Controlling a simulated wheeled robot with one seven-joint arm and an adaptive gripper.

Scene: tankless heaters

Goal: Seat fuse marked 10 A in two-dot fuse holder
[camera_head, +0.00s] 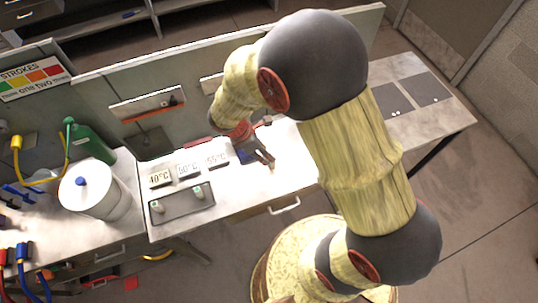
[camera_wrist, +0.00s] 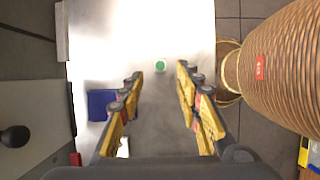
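My gripper (camera_wrist: 159,76) points down over the white worktop, with its yellow-padded fingers spread apart. A small round piece with a green top and pale rim (camera_wrist: 160,66) shows between the fingertips. I cannot read a 10 A mark on it or tell whether it touches a finger. In the head view my gripper (camera_head: 262,156) is over the worktop, right of the temperature cards, beside a dark blue piece. A grey tray (camera_head: 178,214) at the front left bears two small upright pieces with greenish tops. I cannot make out which holder has two dots.
A blue block (camera_wrist: 102,105) lies left of the fingers. Cards marked 40°C (camera_head: 160,178), 50°C (camera_head: 188,170) and 55°C (camera_head: 217,160) stand behind the tray. A white canister (camera_head: 95,195) and green bottle (camera_head: 92,143) are at left. An upright panel (camera_head: 190,75) runs behind.

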